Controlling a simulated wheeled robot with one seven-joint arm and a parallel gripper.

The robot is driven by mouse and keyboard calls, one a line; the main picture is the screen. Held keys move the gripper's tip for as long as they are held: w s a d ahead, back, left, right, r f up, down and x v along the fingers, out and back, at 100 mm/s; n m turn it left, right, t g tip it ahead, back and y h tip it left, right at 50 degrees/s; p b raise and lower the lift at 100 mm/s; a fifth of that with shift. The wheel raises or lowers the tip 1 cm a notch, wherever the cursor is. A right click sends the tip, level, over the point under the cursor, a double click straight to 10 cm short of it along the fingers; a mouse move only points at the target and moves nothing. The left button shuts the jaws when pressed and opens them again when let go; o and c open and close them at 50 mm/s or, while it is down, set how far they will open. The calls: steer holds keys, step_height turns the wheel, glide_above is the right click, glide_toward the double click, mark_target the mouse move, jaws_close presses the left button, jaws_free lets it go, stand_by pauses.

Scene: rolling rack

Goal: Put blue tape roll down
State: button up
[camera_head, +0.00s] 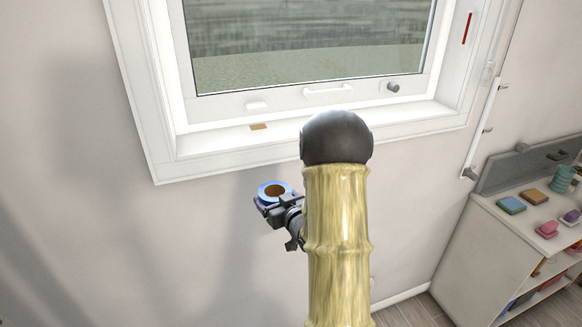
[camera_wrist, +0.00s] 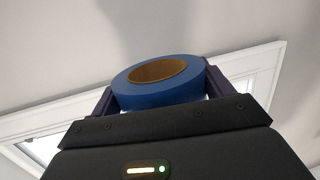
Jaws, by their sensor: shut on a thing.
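The blue tape roll (camera_head: 266,188) has a brown core and sits between the fingers of my gripper (camera_head: 272,201). It also shows in the wrist view (camera_wrist: 160,92), where the two dark fingers of my gripper (camera_wrist: 158,92) press on its left and right sides. The roll is held in the air in front of the wall, below the window sill. No surface shows directly beneath it. My arm hides part of the window frame and wall to the right of the gripper.
The white window sill (camera_head: 215,141) lies above the roll, with a small tan piece (camera_head: 259,126) on it. A white shelf unit (camera_head: 466,240) stands at the right, its top holding a blue-green block (camera_head: 511,205), a pink block (camera_head: 547,229) and other items. The wall at left is bare.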

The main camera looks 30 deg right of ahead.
steer(key=s+a+f+b, duration=0.1)
steer(key=s+a+f, duration=0.1)
steer(key=a+f, duration=0.4)
steer(key=s+a+f+b, duration=0.1)
steer(key=s+a+f, duration=0.2)
steer(key=a+f, duration=0.4)
steer(key=s+a+f+b, duration=0.1)
steer(key=a+f, duration=0.5)
steer(key=f, duration=1.4)
steer(key=shift+s+a+f+n+y, duration=0.15)
steer(key=shift+s+f+n+y, duration=0.2)
steer(key=shift+s, duration=0.45)
steer(key=shift+s, duration=0.1)
